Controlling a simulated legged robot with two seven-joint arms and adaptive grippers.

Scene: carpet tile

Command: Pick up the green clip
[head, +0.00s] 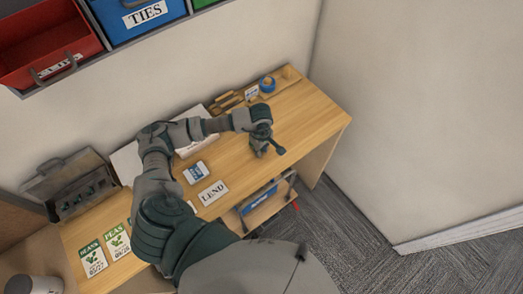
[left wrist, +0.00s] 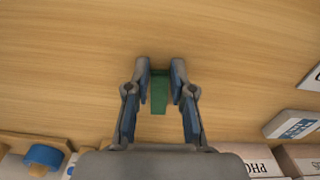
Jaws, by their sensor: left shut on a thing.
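The green clip (left wrist: 159,95) shows in the left wrist view as a flat green piece between my left fingers, over the wooden desk top. My left gripper (left wrist: 160,68) is shut on it, with one fingertip on each side. In the head view my left gripper (head: 262,148) points down at the right half of the desk, and the clip cannot be made out there. Whether the clip still touches the desk is hard to tell. My right gripper is not in view.
The desk (head: 300,120) has a wooden tray with a blue roll (head: 267,84) at the back right. A LEND card (head: 213,192), seed packets (head: 117,241) and a grey open case (head: 80,185) lie to the left. Bins (head: 45,45) hang above; bare desk lies right of the gripper.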

